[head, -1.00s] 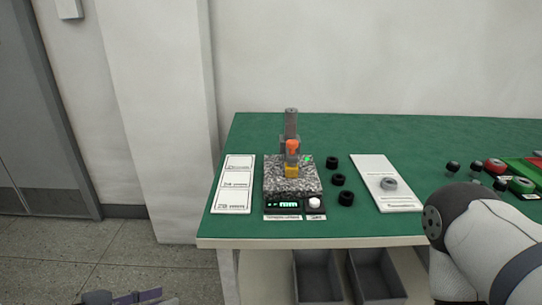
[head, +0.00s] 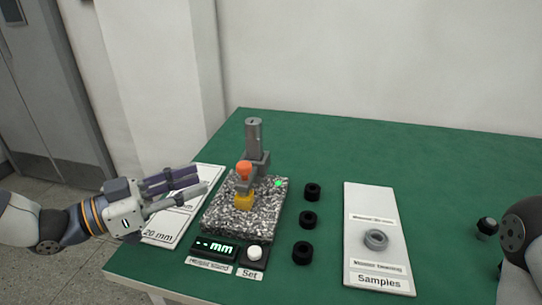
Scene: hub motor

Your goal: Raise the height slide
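The height stand has a speckled granite base (head: 262,219) on the green table. A grey column (head: 253,137) rises from its back. The height slide (head: 257,164) is a grey bracket on the column, with an orange knob (head: 244,168) in front. A yellow block (head: 244,201) sits below it on the base; I cannot tell whether they touch. The display (head: 216,248) reads "-- mm". My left gripper (head: 203,181) is left of the base, over the white label card, its fingers apart and empty, pointing at the stand.
A white Set button (head: 254,252) is at the stand's front. Several black rings (head: 308,219) stand right of the base. The back of the table is clear.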

